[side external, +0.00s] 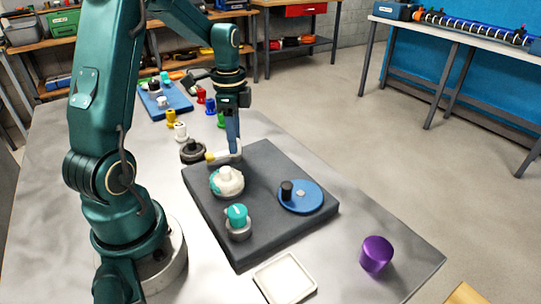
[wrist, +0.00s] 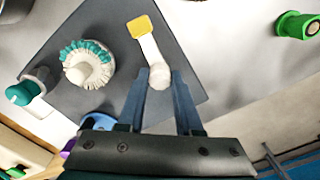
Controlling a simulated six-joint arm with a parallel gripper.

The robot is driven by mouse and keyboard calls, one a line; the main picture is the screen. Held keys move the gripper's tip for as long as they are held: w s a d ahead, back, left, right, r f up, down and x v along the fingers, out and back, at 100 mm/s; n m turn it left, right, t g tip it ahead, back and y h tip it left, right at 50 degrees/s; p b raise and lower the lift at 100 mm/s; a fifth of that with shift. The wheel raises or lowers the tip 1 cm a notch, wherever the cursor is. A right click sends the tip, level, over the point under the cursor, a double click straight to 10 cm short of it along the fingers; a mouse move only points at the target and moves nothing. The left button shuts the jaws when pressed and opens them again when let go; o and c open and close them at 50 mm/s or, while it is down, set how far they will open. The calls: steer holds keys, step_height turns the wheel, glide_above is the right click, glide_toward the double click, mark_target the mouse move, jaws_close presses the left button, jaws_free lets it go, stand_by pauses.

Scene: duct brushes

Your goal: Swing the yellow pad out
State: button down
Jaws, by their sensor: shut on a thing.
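The yellow pad (wrist: 139,26) sits at the far end of a short white arm (wrist: 151,50), near the edge of the dark grey board (wrist: 110,20). In the side view the yellow pad (side external: 210,156) is at the left end of the white arm (side external: 224,158). My gripper (wrist: 160,72) has its two blue fingers around the rounded white end of the arm, opposite the pad. In the side view my gripper (side external: 237,153) points down at the board's back corner and partly hides that end.
On the board are a white-and-teal round brush (side external: 227,181), a teal-capped knob (side external: 237,220) and a blue disc (side external: 301,196) with a black peg. A white tray (side external: 285,279) and purple cylinder (side external: 376,253) stand in front. Several coloured spools stand behind; a green one (wrist: 297,25) shows close.

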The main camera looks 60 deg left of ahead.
steer(key=shift+r+m, duration=0.1)
steer(key=shift+m, duration=0.4)
steer(key=c, duration=0.6)
jaws_free()
steer(key=shift+r, duration=2.55)
